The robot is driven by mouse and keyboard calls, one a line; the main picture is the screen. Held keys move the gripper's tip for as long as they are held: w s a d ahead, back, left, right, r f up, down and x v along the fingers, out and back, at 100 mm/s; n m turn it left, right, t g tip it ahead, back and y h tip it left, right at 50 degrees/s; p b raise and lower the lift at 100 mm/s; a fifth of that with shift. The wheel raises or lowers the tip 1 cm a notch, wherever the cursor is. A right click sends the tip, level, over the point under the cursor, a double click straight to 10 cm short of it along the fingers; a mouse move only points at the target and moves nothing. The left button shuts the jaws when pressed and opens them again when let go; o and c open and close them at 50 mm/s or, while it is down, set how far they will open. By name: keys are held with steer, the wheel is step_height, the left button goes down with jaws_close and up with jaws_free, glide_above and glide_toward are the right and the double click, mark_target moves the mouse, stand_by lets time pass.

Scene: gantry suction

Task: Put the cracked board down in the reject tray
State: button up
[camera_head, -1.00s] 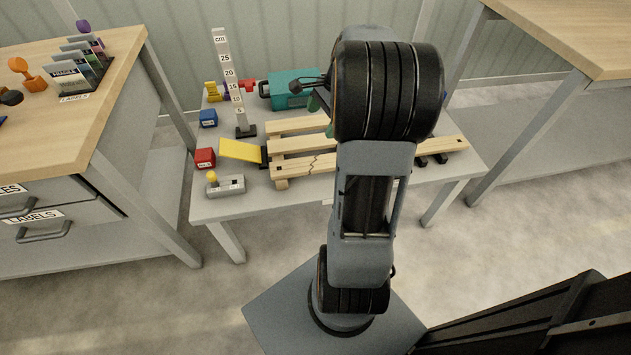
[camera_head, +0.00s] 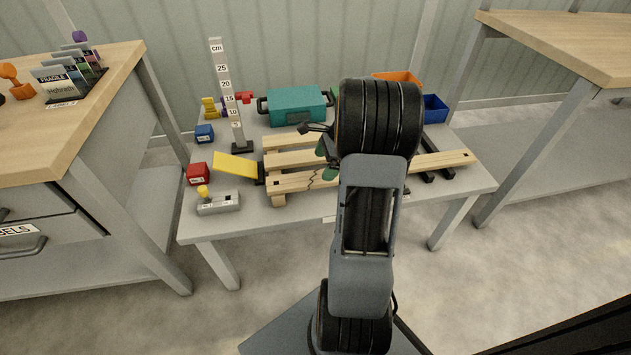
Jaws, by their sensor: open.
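The cracked board (camera_head: 295,183) is the front slat of a wooden pallet (camera_head: 279,200) on the low grey table. A dark jagged crack crosses it left of my arm. My gripper (camera_head: 324,150) is mostly hidden behind my wrist; its green and dark parts show over the pallet's slats, close behind the cracked board. It is open. Whether it touches the pallet cannot be told. An orange tray (camera_head: 402,77) and a blue tray (camera_head: 435,108) stand at the back right, partly hidden; no reject label is readable.
A teal case (camera_head: 296,104) stands behind the pallet. A height scale (camera_head: 226,95), a yellow flap (camera_head: 236,166), red block (camera_head: 199,174), blue block (camera_head: 204,133) and switch box (camera_head: 218,205) are left. A plain board (camera_head: 440,161) lies on black rails at right.

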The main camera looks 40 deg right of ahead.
mark_target(317, 177)
steer(key=b+x, duration=0.3)
steer(key=x, duration=0.2)
steer(key=shift+a+f, duration=0.1)
steer(key=shift+a, duration=0.05)
steer(key=shift+c, duration=0.4)
steer(key=c, duration=1)
